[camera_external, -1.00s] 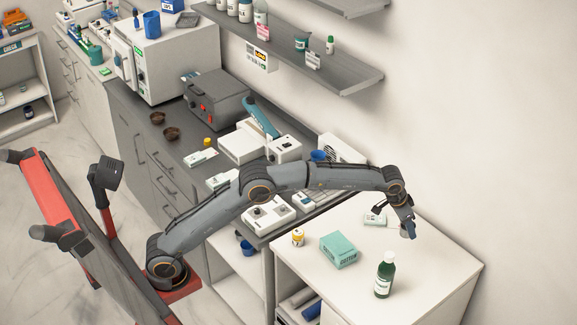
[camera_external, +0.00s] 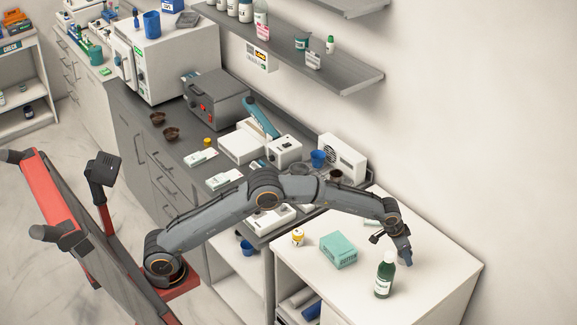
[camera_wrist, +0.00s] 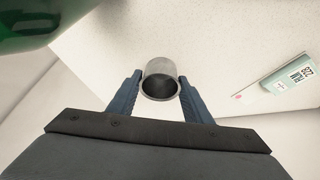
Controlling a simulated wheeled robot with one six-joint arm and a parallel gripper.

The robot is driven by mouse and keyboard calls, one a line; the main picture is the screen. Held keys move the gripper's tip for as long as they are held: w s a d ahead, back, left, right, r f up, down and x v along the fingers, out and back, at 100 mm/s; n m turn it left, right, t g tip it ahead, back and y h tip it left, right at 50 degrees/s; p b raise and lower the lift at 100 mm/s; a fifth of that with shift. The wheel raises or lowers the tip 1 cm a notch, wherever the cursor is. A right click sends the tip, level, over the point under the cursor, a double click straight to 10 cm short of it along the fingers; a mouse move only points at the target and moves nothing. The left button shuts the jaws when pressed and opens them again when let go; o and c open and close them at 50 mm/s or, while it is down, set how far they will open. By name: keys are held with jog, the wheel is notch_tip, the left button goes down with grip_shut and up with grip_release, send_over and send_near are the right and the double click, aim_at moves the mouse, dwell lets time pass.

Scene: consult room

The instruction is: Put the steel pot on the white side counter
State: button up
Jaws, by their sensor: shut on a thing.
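The steel pot (camera_wrist: 160,82), a small grey cylinder with a dark opening, sits between my two fingers in the wrist view. My gripper (camera_wrist: 159,88) is shut on it. In the external view my gripper (camera_external: 405,258) points down low over the white side counter (camera_external: 440,275), behind the green bottle; I cannot make out the pot there. The white counter top (camera_wrist: 190,40) lies beneath the pot in the wrist view. I cannot tell whether the pot touches it.
A green bottle (camera_external: 385,275) stands close to my gripper and looms at upper left in the wrist view (camera_wrist: 35,20). A teal box (camera_external: 338,250) and a yellow-and-white jar (camera_external: 297,238) stand to the left. A labelled packet (camera_wrist: 287,85) lies on the counter.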

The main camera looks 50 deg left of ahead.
aim_at(403, 260)
jog(key=shift+f+p, duration=0.5)
jog(key=shift+f, duration=1.25)
jog(key=shift+f, duration=0.2)
jog(key=o, duration=1.1)
jog(key=shift+c, duration=0.2)
jog(key=shift+r, duration=0.1)
jog(key=shift+r, duration=0.25)
jog(key=b+v, duration=0.2)
jog(key=v, duration=0.9)
jog(key=shift+s+r, duration=0.25)
jog(key=shift+r, duration=0.05)
jog(key=shift+a, duration=0.15)
